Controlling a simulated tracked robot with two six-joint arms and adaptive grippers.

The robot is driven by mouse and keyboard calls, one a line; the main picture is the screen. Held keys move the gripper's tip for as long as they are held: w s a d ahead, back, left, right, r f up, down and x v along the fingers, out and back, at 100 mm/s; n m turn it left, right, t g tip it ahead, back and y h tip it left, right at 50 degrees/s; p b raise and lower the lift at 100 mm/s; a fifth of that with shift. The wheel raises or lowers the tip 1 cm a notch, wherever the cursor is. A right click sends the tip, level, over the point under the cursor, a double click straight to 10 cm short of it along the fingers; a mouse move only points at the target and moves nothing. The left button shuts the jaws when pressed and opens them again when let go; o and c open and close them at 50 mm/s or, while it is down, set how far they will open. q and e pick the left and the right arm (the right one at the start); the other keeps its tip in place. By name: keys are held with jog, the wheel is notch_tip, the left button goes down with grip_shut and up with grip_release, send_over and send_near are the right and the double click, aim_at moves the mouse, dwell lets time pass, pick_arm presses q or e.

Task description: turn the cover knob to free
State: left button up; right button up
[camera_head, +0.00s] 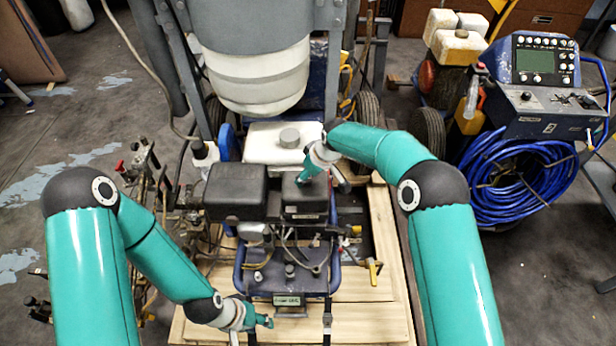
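The line striper's engine stands in the middle, with a black box-shaped cover (237,191) on its left and a second black cover (305,197) to the right of it. My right gripper (308,176) reaches down to the top of the second cover. It hides what lies under its fingertips, and I cannot make out a cover knob or whether the fingers hold one. My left gripper (266,321) is low, at the front of the machine, beside a small label plate (288,300). Its fingers are too small to tell open from shut.
A white tank (283,145) with a grey cap stands behind the covers, under a large hanging white-bottomed container (260,75). The machine rests on a wooden pallet (355,325). A blue hose coil (520,185) and control console (540,65) stand at right.

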jog(key=v, duration=0.9)
jog(key=shift+d+r, duration=0.15)
jog(key=shift+r, duration=0.2)
jog(key=shift+s, duration=0.1)
jog(key=s+d+f+m+g+p, duration=0.1)
jog(key=s+d+f+m+g, duration=0.1)
jog(key=s+d+f, duration=0.45)
jog(key=s+d+f+m+g+p, duration=0.15)
jog(key=s+d+f, duration=0.25)
jog(key=s+f, duration=0.45)
jog(key=s+f+m, duration=0.2)
jog(key=s+m, duration=0.1)
jog(key=s, duration=0.6)
jog(key=s+f+m+y, duration=0.1)
jog(key=s+f+m, duration=0.2)
jog(key=s, duration=0.6)
jog(key=shift+s+a+m+t, duration=0.25)
jog(key=shift+a+m+t, duration=0.2)
jog(key=shift+m, duration=0.3)
